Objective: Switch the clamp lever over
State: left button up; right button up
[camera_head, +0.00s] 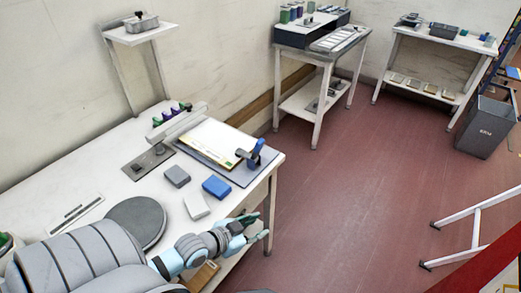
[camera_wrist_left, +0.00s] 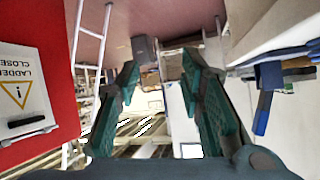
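The clamp (camera_head: 243,155) sits at the right end of a board holding a pale sheet on the white bench. Its blue lever (camera_head: 257,148) sticks up at a slant. In the left wrist view the blue lever (camera_wrist_left: 264,112) shows at the right, beside the bench edge. My left gripper (camera_head: 250,229) is just off the bench's front edge, nearer the camera than the clamp and apart from it. In the left wrist view its green-padded fingers (camera_wrist_left: 160,72) are spread, with nothing held between them. My right gripper is not in view.
A blue block (camera_head: 216,187), a grey block (camera_head: 177,176) and a white block (camera_head: 196,206) lie between my left arm and the board (camera_head: 240,178). A round grey disc (camera_head: 136,221) lies further left. Open red floor (camera_head: 340,200) lies right of the bench.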

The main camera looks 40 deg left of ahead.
aim_at(256, 148)
pick_arm(q)
jog(key=w+a+r+t+y, duration=0.1)
jog(key=w+a+r+t, duration=0.2)
jog(key=a+r, duration=0.3)
jog(key=w+a+r+t+y, duration=0.1)
jog(key=w+a+r+t, duration=0.25)
jog(key=a, duration=0.45)
jog(key=shift+n, duration=0.4)
jog(key=w+b, duration=0.9)
jog(key=w, duration=0.3)
jog(key=shift+w+b, duration=0.35)
jog(key=shift+w+d+r, duration=0.1)
jog(key=shift+w, duration=0.1)
jog(key=shift+r, duration=0.2)
grip_shut()
